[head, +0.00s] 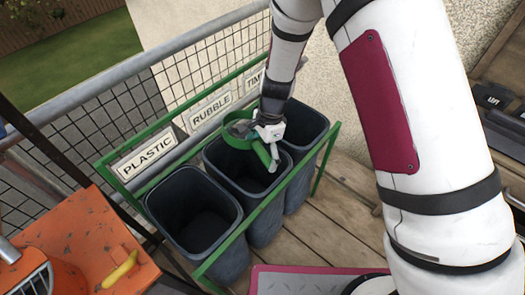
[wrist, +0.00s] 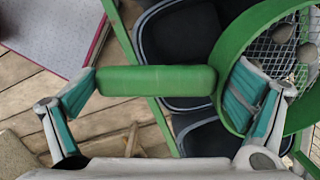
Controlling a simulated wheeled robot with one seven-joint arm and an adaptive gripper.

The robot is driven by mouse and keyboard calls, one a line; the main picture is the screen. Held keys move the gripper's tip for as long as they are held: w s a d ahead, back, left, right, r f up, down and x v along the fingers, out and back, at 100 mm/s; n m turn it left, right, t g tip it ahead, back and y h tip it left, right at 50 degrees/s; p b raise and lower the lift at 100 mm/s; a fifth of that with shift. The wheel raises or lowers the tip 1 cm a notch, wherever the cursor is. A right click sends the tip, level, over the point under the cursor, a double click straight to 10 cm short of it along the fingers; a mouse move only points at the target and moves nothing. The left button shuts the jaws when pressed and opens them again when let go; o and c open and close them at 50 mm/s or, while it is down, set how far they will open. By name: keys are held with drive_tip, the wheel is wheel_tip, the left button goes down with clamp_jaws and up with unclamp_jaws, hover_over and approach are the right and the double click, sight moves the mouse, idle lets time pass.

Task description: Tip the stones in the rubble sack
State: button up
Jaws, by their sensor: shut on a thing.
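My gripper (head: 268,137) is shut on the handle of a green sieve (head: 236,138). In the wrist view the handle (wrist: 155,81) spans between the two fingers, and the round rim with wire mesh is at the right, partly cut off. A few rounded brownish stones (wrist: 283,32) show against the mesh. The sieve's exact tilt is hard to tell. No stones can be made out inside the dark sack.
A green frame (head: 222,265) holds the containers: the plastic one (head: 190,245) at left and another (head: 303,185) at right under a partly hidden sign. A metal mesh railing (head: 85,125) runs behind. An orange surface (head: 75,245) is at lower left. Wooden planks (head: 345,215) form the floor.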

drive_tip(key=g+y+b, duration=0.1)
drive_tip(key=y+b, duration=0.1)
drive_tip(key=b, duration=0.1)
drive_tip(key=g+y+b, duration=0.1)
drive_tip(key=y+b, duration=0.1)
drive_tip(key=shift+w+d+f+g, duration=0.15)
drive_tip(key=shift+w+d+g, duration=0.1)
drive_tip(key=shift+g, duration=0.05)
drive_tip(key=y+b, duration=0.1)
drive_tip(key=g+y+b, duration=0.1)
drive_tip(key=b, duration=0.1)
drive_tip(key=g+y+b, duration=0.1)
drive_tip(key=y, duration=0.1)
drive_tip(key=shift+w+d+f+b, duration=0.1)
drive_tip(key=shift+d+f+b, duration=0.1)
drive_tip(key=shift+d+b, duration=0.1)
drive_tip(key=g+y+b, duration=0.2)
drive_tip(key=y+b, duration=0.1)
drive_tip(key=g+y+b, duration=0.1)
drive_tip(key=y+b, duration=0.1)
drive_tip(key=shift+f+g, duration=0.3)
drive_tip(key=shift+f, duration=0.05)
drive_tip(key=shift+d+g+y+b, duration=0.1)
drive_tip(key=shift+g+y+b, duration=0.5)
drive_tip(key=shift+y+b, duration=0.55)
